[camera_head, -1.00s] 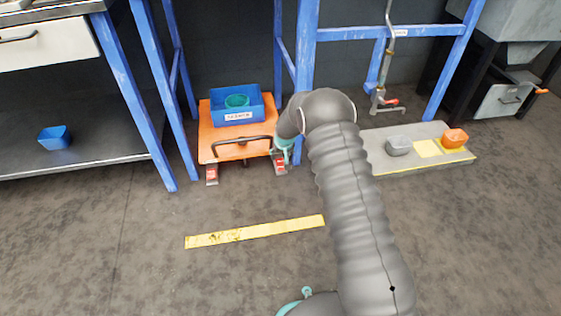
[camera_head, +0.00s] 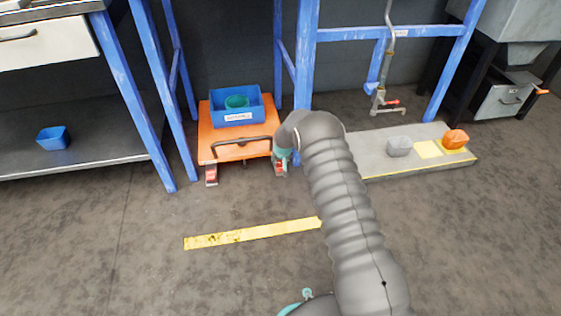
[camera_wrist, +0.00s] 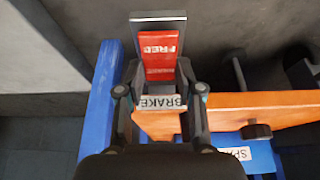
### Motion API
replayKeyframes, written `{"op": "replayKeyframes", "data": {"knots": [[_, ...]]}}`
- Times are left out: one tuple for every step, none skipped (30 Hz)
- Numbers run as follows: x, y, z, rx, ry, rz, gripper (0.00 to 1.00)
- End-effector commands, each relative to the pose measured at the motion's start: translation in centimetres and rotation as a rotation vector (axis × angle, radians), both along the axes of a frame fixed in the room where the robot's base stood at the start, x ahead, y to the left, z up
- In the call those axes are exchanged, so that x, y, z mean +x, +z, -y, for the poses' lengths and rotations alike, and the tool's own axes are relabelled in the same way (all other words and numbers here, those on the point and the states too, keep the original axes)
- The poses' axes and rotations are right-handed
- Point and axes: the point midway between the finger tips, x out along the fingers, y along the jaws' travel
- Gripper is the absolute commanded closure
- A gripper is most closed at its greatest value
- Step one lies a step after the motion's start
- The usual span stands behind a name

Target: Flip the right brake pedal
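The right brake pedal (camera_head: 280,169) is at the front right corner of the orange cart (camera_head: 206,142), low near the floor and partly hidden by my gripper. In the wrist view the pedal (camera_wrist: 158,52) is a red plate with white lettering on a grey backing, beyond my fingertips. The left brake pedal (camera_head: 211,175) shows red at the cart's other front corner.
A blue bin (camera_head: 225,117) holding a green round item stands on the cart, behind a dark handle (camera_head: 242,147). A blue frame post (camera_head: 305,70) rises close beside the gripper. The floor in front is clear, with a yellow strip (camera_head: 250,233).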

Motion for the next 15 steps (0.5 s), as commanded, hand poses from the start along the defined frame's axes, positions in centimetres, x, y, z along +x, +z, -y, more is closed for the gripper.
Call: {"op": "replayKeyframes", "data": {"knots": [[0.0,0.01,0.0,0.0,0.0,0.0,0.85],[0.0,0.01,0.0,0.0,0.0,0.0,0.92],[0.0,0.01,0.01,0.0,0.0,0.0,0.99],[0.0,0.01,0.01,0.0,0.0,0.0,0.99],[0.0,0.0,0.01,0.0,0.0,0.0,0.99],[0.01,-0.02,0.01,0.0,0.0,-0.001,1.0],[0.03,-0.06,0.01,-0.001,0.0,-0.003,1.0],[0.05,-0.13,0.01,-0.002,0.0,-0.008,1.0],[0.13,-0.22,-0.02,-0.004,-0.001,-0.015,1.0],[0.2,-0.27,-0.03,-0.007,-0.001,-0.022,1.0],[0.25,-0.34,-0.04,-0.009,-0.001,-0.031,1.0],[0.29,-0.4,-0.05,-0.013,-0.001,-0.044,1.0],[0.35,-0.4,-0.06,-0.016,-0.002,-0.054,1.0],[0.37,-0.4,-0.06,-0.018,-0.002,-0.062,1.0],[0.4,-0.37,-0.07,-0.021,-0.002,-0.074,1.0]]}}
